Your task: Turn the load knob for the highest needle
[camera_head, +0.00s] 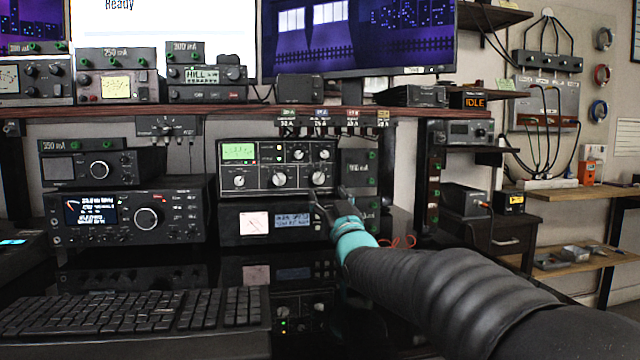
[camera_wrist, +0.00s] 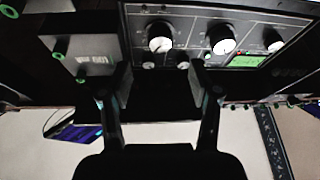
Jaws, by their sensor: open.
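The tuner (camera_head: 267,189) is a dark box with a green-lit meter (camera_head: 238,152) and several knobs; the meter's needle is too small to read. Its lower right knob (camera_head: 318,178) sits just above my gripper (camera_head: 322,203) in the head view. In the wrist view, which looks upside down, my gripper (camera_wrist: 165,82) is open and empty. A white-faced knob (camera_wrist: 160,37) lies ahead, between the lines of the fingers, and seems apart from them. A second knob (camera_wrist: 222,39) and a third (camera_wrist: 272,40) stand to its right. The labels are unreadable, so I cannot tell which is load.
A unit with a pale meter (camera_head: 253,225) sits under the tuner. A dark box with green terminals (camera_head: 359,168) stands close on its right. A radio (camera_head: 130,215) is at left, and a shelf (camera_head: 225,110) runs above. A keyboard (camera_head: 140,312) lies in front.

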